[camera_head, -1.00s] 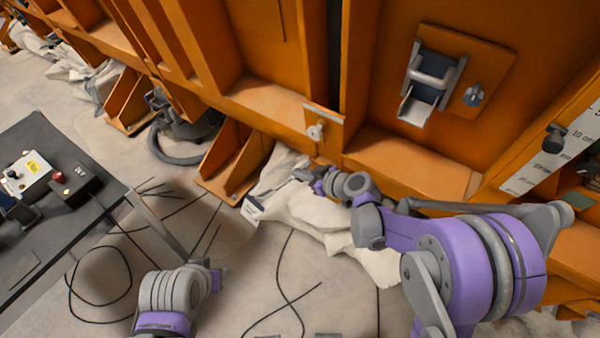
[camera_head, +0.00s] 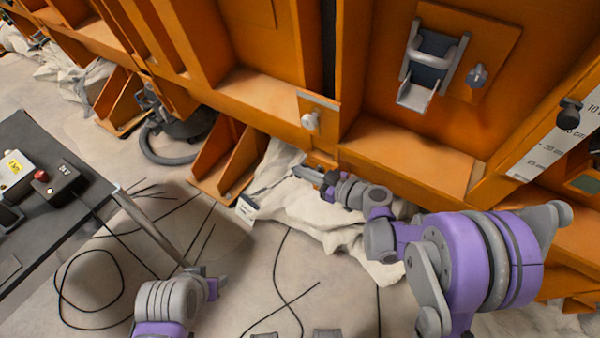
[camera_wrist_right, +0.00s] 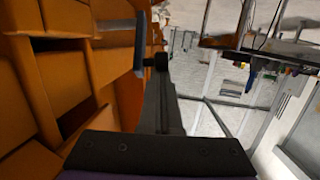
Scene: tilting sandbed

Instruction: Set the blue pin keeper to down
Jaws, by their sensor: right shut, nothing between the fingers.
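A small blue-grey keeper (camera_head: 477,76) is mounted on the orange plate at the upper right, just right of a metal bracket. It looks upright, but it is too small to read its setting. My right gripper (camera_head: 308,174) is below and well left of it, low beside the orange frame and above the pale sacks. It is shut and empty, apart from the keeper. Its dark finger (camera_wrist_right: 155,62) shows in the right wrist view, close to the orange structure.
The metal bracket (camera_head: 436,58) adjoins the keeper. A small plate with a light knob (camera_head: 311,120) is above my right gripper. An orange ledge (camera_head: 408,150) juts out below the bracket. A dark table (camera_head: 60,185) stands at left, with cables on the floor.

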